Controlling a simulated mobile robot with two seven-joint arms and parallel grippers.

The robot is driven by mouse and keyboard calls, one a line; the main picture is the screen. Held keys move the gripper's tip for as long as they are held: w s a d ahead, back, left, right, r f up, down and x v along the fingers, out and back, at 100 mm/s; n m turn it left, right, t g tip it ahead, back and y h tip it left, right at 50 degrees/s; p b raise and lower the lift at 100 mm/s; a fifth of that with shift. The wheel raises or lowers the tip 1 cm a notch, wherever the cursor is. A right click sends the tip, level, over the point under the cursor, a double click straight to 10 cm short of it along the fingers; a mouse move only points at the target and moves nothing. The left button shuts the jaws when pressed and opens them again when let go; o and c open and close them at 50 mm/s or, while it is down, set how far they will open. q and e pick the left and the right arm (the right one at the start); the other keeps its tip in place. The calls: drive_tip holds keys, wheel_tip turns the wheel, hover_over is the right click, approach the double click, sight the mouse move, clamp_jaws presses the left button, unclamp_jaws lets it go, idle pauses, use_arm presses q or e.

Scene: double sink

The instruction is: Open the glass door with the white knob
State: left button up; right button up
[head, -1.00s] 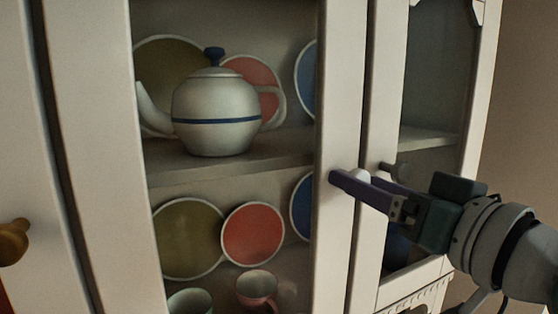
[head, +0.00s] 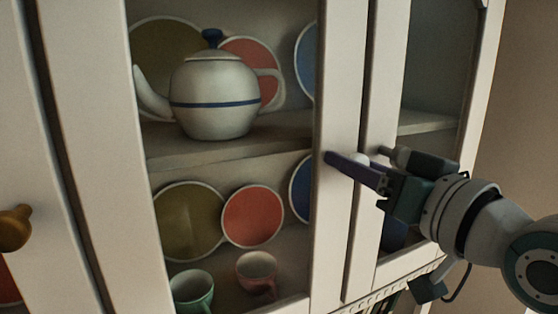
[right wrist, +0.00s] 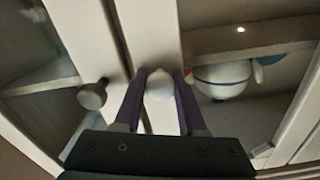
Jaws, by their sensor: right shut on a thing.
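The white knob (head: 362,159) sits on the right stile of the glass door (head: 338,225), in front of the teapot shelf. My right gripper (head: 350,162) is at this knob, its purple fingers on either side of it. In the right wrist view, the white knob (right wrist: 159,84) sits between the two fingertips (right wrist: 160,76). The gripper is shut on it. The near finger and gripper body hide part of the knob in the head view. The glass door appears closed or nearly so; I cannot tell whether it stands slightly ajar. My left gripper is not in view.
A neighbouring glass door with a dark knob (right wrist: 92,94) is close beside my right gripper. Behind the glass stand a white teapot (head: 215,98), several plates, a green cup (head: 191,288) and a pink cup (head: 257,270). A brass-coloured knob (head: 14,228) is at the far left.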

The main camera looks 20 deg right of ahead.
clamp_jaws()
idle(0.8)
